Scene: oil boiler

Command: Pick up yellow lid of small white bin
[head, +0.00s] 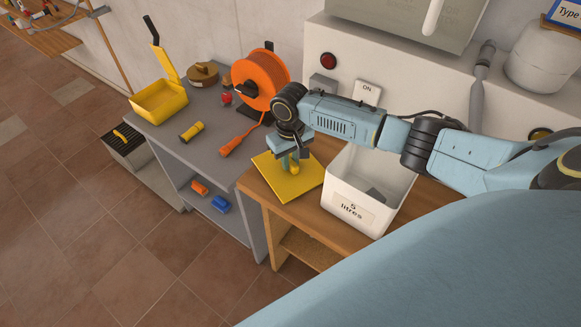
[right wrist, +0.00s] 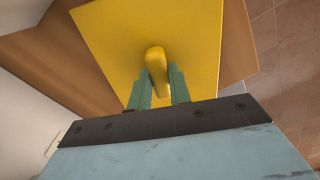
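The yellow square lid (head: 262,173) lies flat on the wooden table, just left of the small white bin (head: 350,208) marked "5 litres". The bin stands open, with a grey thing inside. My right gripper (head: 291,164) points down over the lid. In the right wrist view, the lid (right wrist: 110,45) fills the top middle, and its raised yellow handle (right wrist: 156,60) stands between the two green fingers (right wrist: 160,82). The fingers are very close to the handle on both sides; whether they press on it I cannot tell. My left gripper is not in view.
The wooden table (head: 259,188) adjoins a grey bench (head: 218,148) on the left. An orange cable reel (head: 260,75), a yellow tray (head: 160,102) and a yellow torch (head: 191,132) stand on the bench. The boiler wall with a red button (head: 328,61) is behind. Tiled floor lies in front.

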